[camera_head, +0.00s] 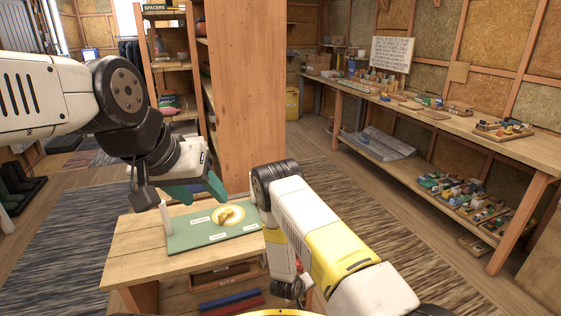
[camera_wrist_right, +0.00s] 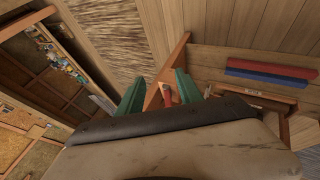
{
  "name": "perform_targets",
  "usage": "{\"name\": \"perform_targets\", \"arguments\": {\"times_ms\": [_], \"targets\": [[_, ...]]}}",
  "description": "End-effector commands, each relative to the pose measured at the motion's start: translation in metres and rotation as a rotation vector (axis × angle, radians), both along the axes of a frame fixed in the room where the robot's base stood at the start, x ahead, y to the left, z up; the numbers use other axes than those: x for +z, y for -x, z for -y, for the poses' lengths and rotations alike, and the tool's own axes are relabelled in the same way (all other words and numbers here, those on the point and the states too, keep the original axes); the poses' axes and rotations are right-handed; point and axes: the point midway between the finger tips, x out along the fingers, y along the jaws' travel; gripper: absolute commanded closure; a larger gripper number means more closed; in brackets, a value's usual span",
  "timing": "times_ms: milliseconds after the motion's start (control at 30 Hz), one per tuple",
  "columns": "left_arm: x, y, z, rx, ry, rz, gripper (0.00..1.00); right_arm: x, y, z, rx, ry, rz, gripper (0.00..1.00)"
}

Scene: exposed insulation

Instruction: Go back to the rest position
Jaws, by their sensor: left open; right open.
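My left arm comes in from the left in the head view. My left gripper (camera_head: 197,190), with green fingers, is open and empty above the left part of a small wooden table. My right arm reaches forward and bends down at the table's right edge; its fingers are not clear in the head view. In the right wrist view my right gripper (camera_wrist_right: 160,92) has its two green fingers apart. A small red object (camera_wrist_right: 167,97) shows between them, but I cannot tell how near it is.
The small table (camera_head: 130,260) bears a green mat (camera_head: 185,240) with a yellow-and-white round plate (camera_head: 238,222) and labels. A white cylinder (camera_head: 165,216) stands at its left. A tall wooden shelf (camera_head: 245,90) rises behind. A long workbench (camera_head: 540,150) runs along the right wall.

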Motion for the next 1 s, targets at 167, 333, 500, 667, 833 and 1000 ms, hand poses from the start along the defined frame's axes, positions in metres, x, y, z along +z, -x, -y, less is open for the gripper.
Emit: {"name": "perform_targets", "arguments": {"times_ms": [167,333,500,667,833,1000], "targets": [[0.0,0.0,0.0,0.0,0.0,0.001,0.47,0.011,-0.007,-0.005,-0.01,-0.029,0.002,0.57],[0.0,0.0,0.0,0.0,0.0,0.0,0.47,0.027,-0.016,-0.012,-0.026,-0.074,0.004,0.57],[0.0,0.0,0.0,0.0,0.0,0.0,0.47,0.052,-0.028,-0.021,-0.044,-0.133,0.005,0.57],[0.0,0.0,0.0,0.0,0.0,0.0,0.47,0.086,-0.042,-0.031,-0.067,-0.213,0.007,0.57],[0.0,0.0,0.0,0.0,0.0,0.0,0.47,0.142,-0.058,-0.045,-0.091,-0.327,0.009,0.57],[0.0,0.0,0.0,0.0,0.0,0.0,0.47,0.23,-0.068,-0.056,-0.114,-0.48,0.007,0.57]]}}
